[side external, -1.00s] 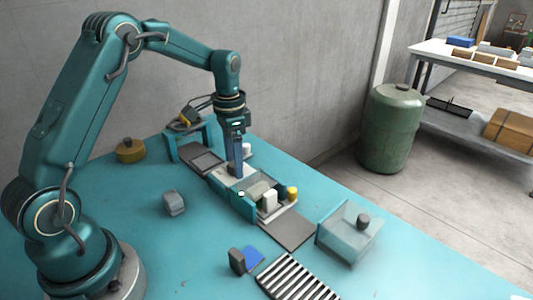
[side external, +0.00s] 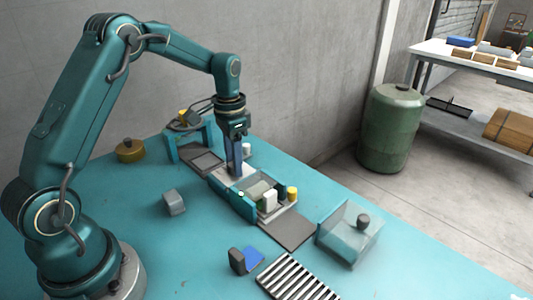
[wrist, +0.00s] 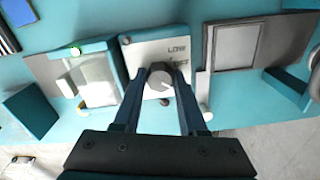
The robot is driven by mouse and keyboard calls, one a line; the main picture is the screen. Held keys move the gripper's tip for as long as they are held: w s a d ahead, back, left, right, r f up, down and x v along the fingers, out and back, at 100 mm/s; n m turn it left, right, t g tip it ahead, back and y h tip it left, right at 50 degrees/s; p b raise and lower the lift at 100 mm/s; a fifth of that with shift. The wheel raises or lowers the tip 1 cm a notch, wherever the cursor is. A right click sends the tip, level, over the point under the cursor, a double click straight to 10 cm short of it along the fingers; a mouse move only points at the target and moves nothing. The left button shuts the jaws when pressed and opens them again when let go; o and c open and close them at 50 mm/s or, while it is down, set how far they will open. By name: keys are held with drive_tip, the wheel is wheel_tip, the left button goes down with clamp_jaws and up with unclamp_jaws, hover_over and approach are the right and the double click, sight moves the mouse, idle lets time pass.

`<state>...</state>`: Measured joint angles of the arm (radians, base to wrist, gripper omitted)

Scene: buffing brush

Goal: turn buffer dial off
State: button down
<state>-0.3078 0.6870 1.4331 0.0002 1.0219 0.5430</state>
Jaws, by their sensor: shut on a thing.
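The buffer dial (wrist: 160,80) is a grey round knob on a white panel (wrist: 143,52) marked LOW, with a second label partly covered beside the knob. My gripper (wrist: 160,76) points down at the panel with its two dark blue fingers on either side of the knob, shut on it. In the side view my gripper (side external: 235,172) stands over the white panel (side external: 222,180), and the fingers hide the dial there. The knob's pointer setting is hard to read.
A teal frame (side external: 190,145), a clear box (side external: 349,233), a striped rack (side external: 295,277) and a grey block (side external: 174,202) surround the area.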

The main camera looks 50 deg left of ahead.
drive_tip(key=n, duration=0.3)
drive_tip(key=shift+n, duration=2.2)
drive_tip(key=shift+c, duration=2.2)
unclamp_jaws()
drive_tip(key=shift+r, duration=2.6)
